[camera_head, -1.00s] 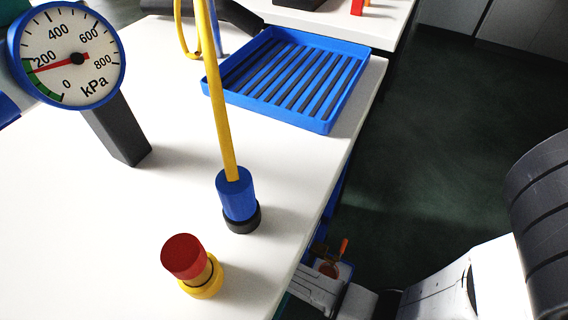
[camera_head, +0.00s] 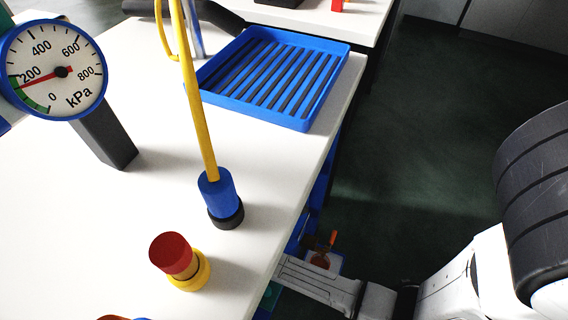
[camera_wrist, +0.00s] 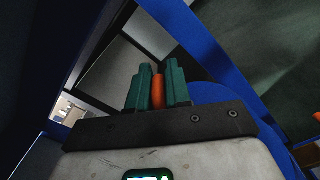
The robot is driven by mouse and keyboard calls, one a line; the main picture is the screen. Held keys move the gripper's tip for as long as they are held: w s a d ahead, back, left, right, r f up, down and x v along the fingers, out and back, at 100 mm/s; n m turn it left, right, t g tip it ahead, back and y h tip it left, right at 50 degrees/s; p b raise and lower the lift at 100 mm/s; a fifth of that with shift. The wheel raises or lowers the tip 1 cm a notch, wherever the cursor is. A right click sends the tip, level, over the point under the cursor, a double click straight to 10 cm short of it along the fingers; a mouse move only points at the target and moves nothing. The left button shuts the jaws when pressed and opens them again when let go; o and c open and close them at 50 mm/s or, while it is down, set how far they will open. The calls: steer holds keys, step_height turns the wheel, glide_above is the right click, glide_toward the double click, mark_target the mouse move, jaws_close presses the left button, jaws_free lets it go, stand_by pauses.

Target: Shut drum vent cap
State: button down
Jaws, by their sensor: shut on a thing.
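My gripper (camera_wrist: 158,88) shows in the wrist view with its two green fingers close together on an orange handle (camera_wrist: 158,92), which stands upright between them. A blue rounded surface (camera_wrist: 212,93) lies just beyond the right finger; I cannot tell whether it is the drum. In the head view an orange upright piece (camera_head: 333,238) shows low beside the table, near the end of my white arm (camera_head: 320,284). The vent cap itself cannot be made out, and the fingertips are hidden in the head view.
The white table (camera_head: 80,220) holds a red-topped yellow button (camera_head: 172,255), a blue fitting with a yellow hose (camera_head: 219,195), a kPa gauge (camera_head: 55,70) and a blue slatted tray (camera_head: 270,75). Dark floor (camera_head: 420,150) is clear right of the table.

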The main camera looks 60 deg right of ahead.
steer(key=s+f+m, duration=0.1)
steer(key=s+m, duration=0.1)
steer(key=m, duration=0.1)
steer(key=shift+f+b, duration=0.2)
steer(key=shift+b, duration=0.2)
steer(key=shift+s+f+m, duration=0.7)
steer(key=shift+s+m, duration=0.05)
steer(key=shift+m, duration=0.45)
steer(key=shift+s+d+f, duration=0.1)
steer(key=shift+s+f, duration=0.5)
steer(key=shift+f, duration=0.45)
steer(key=c, duration=1.1)
jaws_free()
steer(key=shift+c, duration=0.2)
steer(key=a, duration=1.1)
steer(key=shift+s+p, duration=0.2)
steer(key=shift+p, duration=0.15)
